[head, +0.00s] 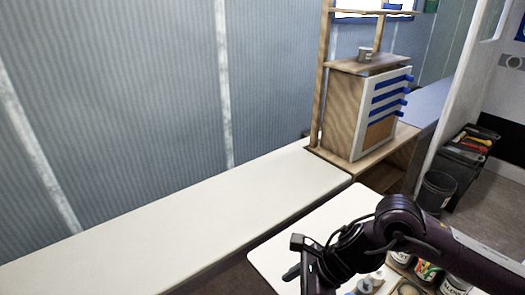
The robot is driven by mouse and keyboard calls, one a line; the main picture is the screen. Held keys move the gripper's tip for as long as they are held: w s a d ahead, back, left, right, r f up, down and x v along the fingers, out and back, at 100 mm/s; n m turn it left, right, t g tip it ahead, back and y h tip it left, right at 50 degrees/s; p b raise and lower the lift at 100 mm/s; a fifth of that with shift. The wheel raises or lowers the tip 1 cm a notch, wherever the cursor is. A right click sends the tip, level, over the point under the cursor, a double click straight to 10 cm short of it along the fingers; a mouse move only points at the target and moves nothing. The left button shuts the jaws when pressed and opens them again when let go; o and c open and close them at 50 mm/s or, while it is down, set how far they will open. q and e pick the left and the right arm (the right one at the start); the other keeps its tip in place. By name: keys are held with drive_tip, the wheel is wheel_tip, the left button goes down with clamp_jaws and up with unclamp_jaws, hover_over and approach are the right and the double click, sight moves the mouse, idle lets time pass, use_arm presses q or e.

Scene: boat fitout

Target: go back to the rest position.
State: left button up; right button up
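My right arm comes in from the lower right. Its dark gripper (298,268) hangs over a white surface (290,243) at the bottom of the view. The gripper is seen from the side and low in the frame, so its opening does not show clearly. I see nothing held in it. My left gripper is not in view.
Several cans (426,271) and small white pieces (370,283) stand close to my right forearm, partly hidden by it. A long pale bench (190,222) runs clear along the wall. A wooden cabinet (345,110) stands behind; a dark bin (437,190) is at right.

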drive_tip(key=w+a+r+m+t+y, duration=0.1)
drive_tip(key=a+r+m+t+y, duration=0.35)
drive_tip(key=a+m, duration=0.9)
drive_tip(key=w+d+f+m+t+h, duration=0.1)
drive_tip(key=d+m+t+h, duration=0.4)
drive_tip(key=d+m, duration=1)
drive_tip(key=s+d+f+m+g+h, duration=0.65)
drive_tip(key=s+d+f+m, duration=0.55)
drive_tip(key=m, duration=1.1)
wheel_tip(320, 180, down, 36)
drive_tip(key=s+g+b, duration=0.2)
drive_tip(key=b, duration=0.8)
use_arm(q)
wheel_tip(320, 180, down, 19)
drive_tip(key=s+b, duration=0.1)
drive_tip(key=b, duration=0.8)
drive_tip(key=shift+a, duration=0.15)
use_arm(e)
drive_tip(key=s+d+f, duration=0.1)
drive_tip(key=s+f, duration=0.5)
drive_tip(key=f, duration=0.3)
drive_tip(key=s+d+f, duration=0.1)
drive_tip(key=s+f, duration=0.6)
drive_tip(key=f, duration=0.3)
drive_tip(key=s+d+f+n+g, duration=0.1)
drive_tip(key=s+f, duration=0.5)
drive_tip(key=f, duration=0.4)
drive_tip(key=shift+s+d, duration=0.25)
drive_tip(key=shift+s, duration=0.1)
